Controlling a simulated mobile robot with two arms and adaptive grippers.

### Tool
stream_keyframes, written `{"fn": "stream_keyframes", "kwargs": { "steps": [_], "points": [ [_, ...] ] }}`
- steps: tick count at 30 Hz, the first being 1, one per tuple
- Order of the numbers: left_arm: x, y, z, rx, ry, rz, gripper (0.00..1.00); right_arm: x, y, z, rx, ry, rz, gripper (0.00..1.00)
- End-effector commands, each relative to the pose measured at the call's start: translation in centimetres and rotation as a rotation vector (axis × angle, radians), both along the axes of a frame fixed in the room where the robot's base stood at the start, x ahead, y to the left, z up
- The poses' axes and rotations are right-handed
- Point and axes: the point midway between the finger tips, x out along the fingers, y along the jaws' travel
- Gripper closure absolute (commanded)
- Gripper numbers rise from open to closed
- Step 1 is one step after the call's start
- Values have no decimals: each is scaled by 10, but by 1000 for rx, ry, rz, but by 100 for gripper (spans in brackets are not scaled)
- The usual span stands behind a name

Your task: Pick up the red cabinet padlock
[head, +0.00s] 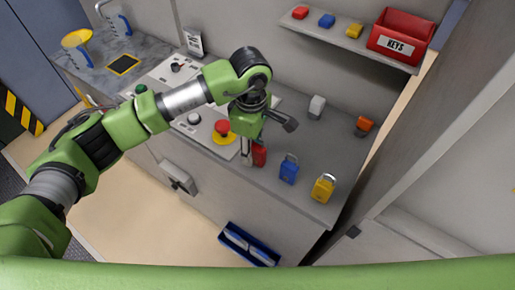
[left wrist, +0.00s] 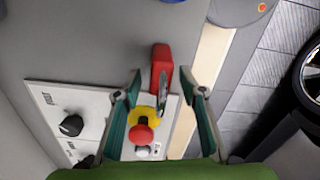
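The red padlock (head: 259,156) stands on the grey counter, partly hidden by my left gripper (head: 267,138). In the left wrist view, the red padlock (left wrist: 160,64) lies just beyond the fingertips, with its grey shackle toward the gripper. My left gripper (left wrist: 160,92) is open, its two fingers spread to either side of the padlock's line. I see no finger closed on the padlock; contact cannot be told. My right gripper is not in view.
A blue padlock (head: 288,172) and a yellow padlock (head: 323,188) stand to the right. A white (head: 316,106) and an orange padlock (head: 364,124) stand farther back. A red mushroom button (head: 223,127) is close left. A shelf above holds a red KEYS bin (head: 401,36).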

Motion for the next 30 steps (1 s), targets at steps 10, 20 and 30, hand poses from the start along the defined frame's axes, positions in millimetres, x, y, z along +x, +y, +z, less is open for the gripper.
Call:
{"fn": "stream_keyframes", "kwargs": {
  "steps": [10, 20, 30],
  "points": [
    [0, 0, -16, 0, 0, -1, 62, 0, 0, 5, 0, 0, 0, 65],
    [0, -1, -15, 0, -1, -1, 100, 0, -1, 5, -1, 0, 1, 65],
    [1, -1, -9, -2, -3, -1, 100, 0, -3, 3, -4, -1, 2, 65]
  ]
}}
